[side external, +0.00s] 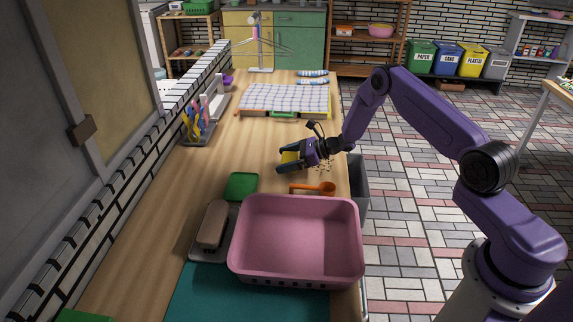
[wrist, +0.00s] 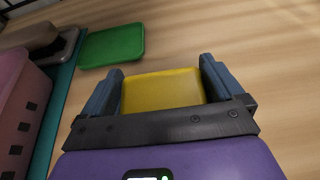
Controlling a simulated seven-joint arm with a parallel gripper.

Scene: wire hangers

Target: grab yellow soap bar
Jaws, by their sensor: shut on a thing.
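The yellow soap bar (wrist: 162,88) sits between the two blue fingers of my gripper (wrist: 160,84) in the wrist view. The gripper is shut on it. In the side external view my gripper (side external: 288,160) is low over the wooden counter, and part of the yellow soap bar (side external: 290,156) shows between its fingers. I cannot tell whether the bar still touches the counter. The gripper's fingers hide the bar's sides.
A green flat piece (side external: 241,185) lies nearer the camera, beside a pink basin (side external: 297,284). An orange scoop (side external: 318,188) lies close to my gripper. A brown block (side external: 213,224) rests on a grey tray. The counter left of my gripper is clear.

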